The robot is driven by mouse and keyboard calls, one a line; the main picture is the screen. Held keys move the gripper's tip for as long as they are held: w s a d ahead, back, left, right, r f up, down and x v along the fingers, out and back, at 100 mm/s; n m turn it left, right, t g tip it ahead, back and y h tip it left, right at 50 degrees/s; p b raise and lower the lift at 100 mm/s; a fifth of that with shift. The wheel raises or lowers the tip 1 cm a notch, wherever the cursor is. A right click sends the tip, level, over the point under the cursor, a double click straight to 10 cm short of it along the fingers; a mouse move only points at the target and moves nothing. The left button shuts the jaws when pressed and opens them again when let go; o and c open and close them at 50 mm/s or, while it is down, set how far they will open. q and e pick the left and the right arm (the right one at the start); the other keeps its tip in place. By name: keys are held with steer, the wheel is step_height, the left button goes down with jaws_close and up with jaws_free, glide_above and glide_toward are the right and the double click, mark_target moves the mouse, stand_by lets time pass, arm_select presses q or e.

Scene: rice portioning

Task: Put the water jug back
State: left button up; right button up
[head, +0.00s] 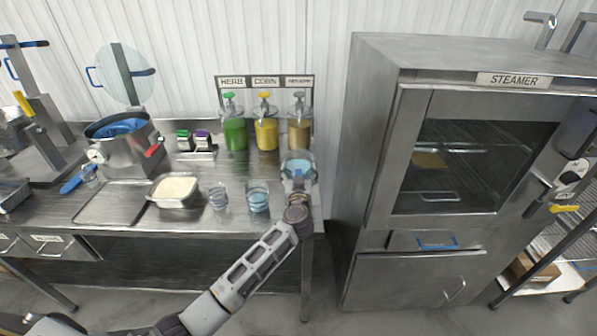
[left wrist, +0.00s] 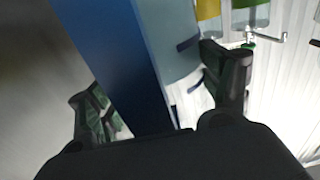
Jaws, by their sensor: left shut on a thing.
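The water jug (head: 297,160) is a clear vessel with blue water, near the right end of the steel counter, in front of the brown dispenser. My left gripper (head: 297,188) is at its near side, shut on its blue handle. In the left wrist view the handle (left wrist: 115,55) passes between the fingers of my left gripper (left wrist: 160,85), with the clear jug wall (left wrist: 168,35) beside it. The jug looks upright; I cannot tell whether its base touches the counter. My right gripper is not in view.
Two clear cups, one left (head: 218,197) and one right (head: 257,199), stand left of the jug. A rice pan (head: 160,203) is further left. Green (head: 234,132), yellow (head: 266,134) and brown (head: 299,135) dispensers stand behind. The steamer (head: 375,150) stands right, across a gap.

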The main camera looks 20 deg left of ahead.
arm_select(q)
steer(key=shift+r, duration=0.1)
steer(key=o, duration=1.9)
steer(key=shift+c, duration=0.2)
steer(key=v, duration=1.2)
